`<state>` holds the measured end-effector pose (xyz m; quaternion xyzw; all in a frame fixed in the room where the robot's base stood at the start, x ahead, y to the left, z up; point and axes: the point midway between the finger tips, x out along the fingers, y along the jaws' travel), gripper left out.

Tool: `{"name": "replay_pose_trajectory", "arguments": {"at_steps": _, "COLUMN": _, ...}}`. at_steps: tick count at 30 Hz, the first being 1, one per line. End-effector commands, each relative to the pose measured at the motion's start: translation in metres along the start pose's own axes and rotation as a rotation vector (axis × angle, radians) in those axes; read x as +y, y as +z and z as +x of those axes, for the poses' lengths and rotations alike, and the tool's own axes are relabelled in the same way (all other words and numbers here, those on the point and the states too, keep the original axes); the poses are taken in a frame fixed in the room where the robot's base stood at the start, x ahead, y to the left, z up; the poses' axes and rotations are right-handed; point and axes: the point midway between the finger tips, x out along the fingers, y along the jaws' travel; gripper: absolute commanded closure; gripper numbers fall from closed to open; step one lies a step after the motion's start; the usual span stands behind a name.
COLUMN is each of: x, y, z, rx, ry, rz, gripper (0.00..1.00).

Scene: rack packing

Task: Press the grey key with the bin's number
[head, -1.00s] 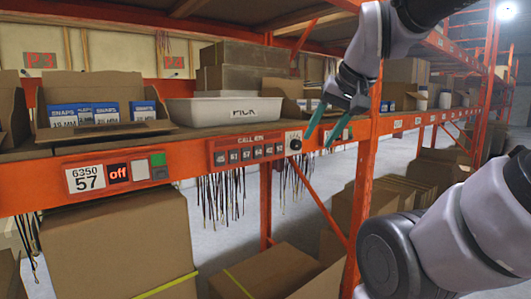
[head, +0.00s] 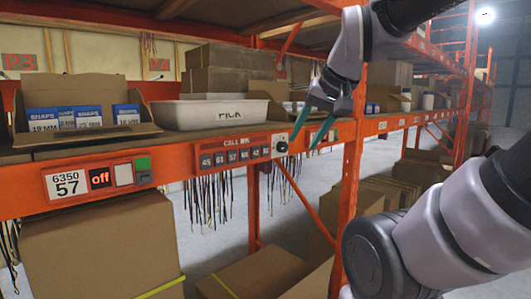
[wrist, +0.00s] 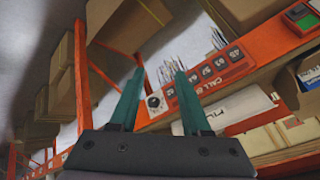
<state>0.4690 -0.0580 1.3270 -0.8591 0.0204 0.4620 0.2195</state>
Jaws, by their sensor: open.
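The bin label (head: 66,184) on the orange shelf beam reads 6350 over 57. To its right on the same beam is the CALL BIN panel (head: 236,143) with a row of several small grey keys. The third key from the left (head: 231,157) seems to read 57; in the wrist view the 57 key (wrist: 207,71) is in the row right of my fingers. A black knob (head: 282,147) sits at the panel's right end. My gripper (head: 303,146) has two teal fingers, apart and empty, just right of the knob in the head view; it also shows in the wrist view (wrist: 159,71).
A white PICK tray (head: 210,114) and a cardboard bin (head: 110,88) of blue-white boxes stand on the shelf above. A red "off" display (head: 100,179) and a green button (head: 142,163) are beside the label. An orange upright (head: 349,190) stands right of the panel. Dark cords hang below.

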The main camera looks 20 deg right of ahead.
Motion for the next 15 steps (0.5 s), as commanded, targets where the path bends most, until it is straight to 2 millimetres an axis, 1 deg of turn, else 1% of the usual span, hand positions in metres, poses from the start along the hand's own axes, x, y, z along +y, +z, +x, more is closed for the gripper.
{"name": "replay_pose_trajectory", "arguments": {"at_steps": 7, "x": 0.0000, "y": 0.0000, "z": 0.0000, "rx": 0.000, "ry": 0.000, "rz": 0.000, "gripper": 0.53}}
{"name": "replay_pose_trajectory", "arguments": {"at_steps": 8, "x": 0.0000, "y": 0.0000, "z": 0.0000, "rx": 0.000, "ry": 0.000, "rz": 0.000, "gripper": 0.60}}
{"name": "replay_pose_trajectory", "arguments": {"at_steps": 9, "x": 0.0000, "y": 0.0000, "z": 0.0000, "rx": 0.000, "ry": 0.000, "rz": 0.000, "gripper": 0.75}}
{"name": "replay_pose_trajectory", "arguments": {"at_steps": 11, "x": 0.0000, "y": 0.0000, "z": 0.0000, "rx": 0.000, "ry": 0.000, "rz": 0.000, "gripper": 0.98}}
{"name": "replay_pose_trajectory", "arguments": {"at_steps": 12, "x": 0.0000, "y": 0.0000, "z": 0.0000, "rx": 0.000, "ry": 0.000, "rz": 0.000, "gripper": 1.00}}
{"name": "replay_pose_trajectory", "arguments": {"at_steps": 15, "x": 0.0000, "y": 0.0000, "z": 0.0000, "rx": 0.000, "ry": 0.000, "rz": 0.000, "gripper": 1.00}}
